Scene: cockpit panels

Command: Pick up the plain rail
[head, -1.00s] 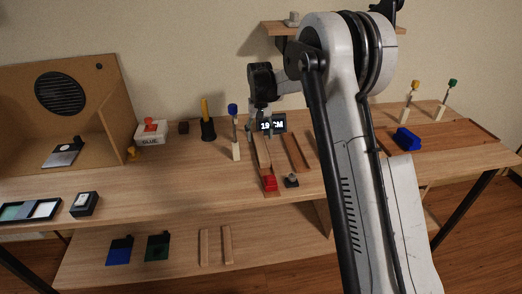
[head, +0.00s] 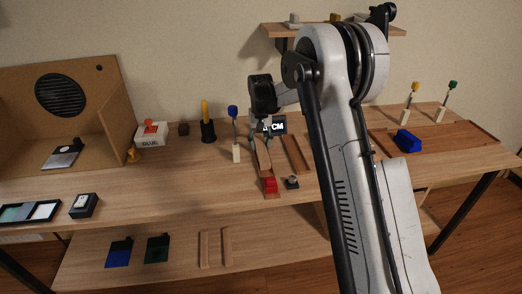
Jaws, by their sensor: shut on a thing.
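The fingertips are small here and partly hidden by the wrist, and I cannot tell whether the rail is clear of the surface beneath. A darker brown strip (head: 296,154) lies just to the right, apart from the gripper.
A display reading CM (head: 279,126) stands right behind the gripper. A blue-topped post (head: 235,140) stands close on its left. A small dark knob (head: 292,182) sits beside the red block. Two light strips (head: 204,249) lie on the lower shelf.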

